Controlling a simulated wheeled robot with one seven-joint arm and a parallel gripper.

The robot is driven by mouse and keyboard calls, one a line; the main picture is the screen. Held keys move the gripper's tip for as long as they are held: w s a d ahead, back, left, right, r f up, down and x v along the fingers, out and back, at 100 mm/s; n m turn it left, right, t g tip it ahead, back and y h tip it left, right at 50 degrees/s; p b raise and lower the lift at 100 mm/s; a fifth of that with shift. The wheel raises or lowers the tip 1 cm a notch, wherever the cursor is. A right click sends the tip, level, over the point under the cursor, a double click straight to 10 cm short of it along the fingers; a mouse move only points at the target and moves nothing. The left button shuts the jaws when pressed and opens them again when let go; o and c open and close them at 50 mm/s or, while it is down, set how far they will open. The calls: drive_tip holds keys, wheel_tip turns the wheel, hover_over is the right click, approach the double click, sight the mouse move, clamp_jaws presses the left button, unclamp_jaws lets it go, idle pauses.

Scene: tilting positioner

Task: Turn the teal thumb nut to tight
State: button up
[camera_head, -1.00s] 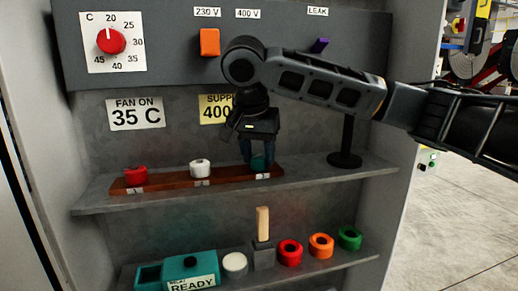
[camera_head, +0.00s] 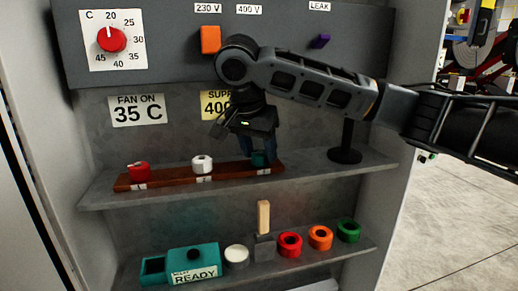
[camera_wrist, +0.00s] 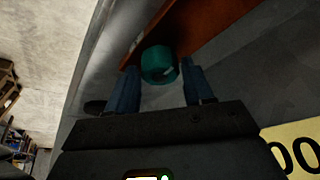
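The teal thumb nut (camera_head: 258,160) sits at the right end of a red-brown wooden rail (camera_head: 226,174) on the upper shelf. In the wrist view my gripper (camera_wrist: 158,72) is open, and narrow gaps show between the fingers and the nut. The nut is partly hidden by the fingers in the head view.
A white nut (camera_head: 202,164) and a red nut (camera_head: 139,171) are on the same rail. A black stand (camera_head: 346,140) is to the right. Below are a teal box (camera_head: 194,264), a wooden-handled tool (camera_head: 263,218) and several coloured rings. A panel (camera_head: 170,40) with controls is above.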

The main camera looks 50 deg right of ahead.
drive_tip(key=o, duration=0.3)
drive_tip(key=v, duration=0.7)
drive_tip(key=shift+r, duration=0.35)
drive_tip(key=shift+a, duration=0.15)
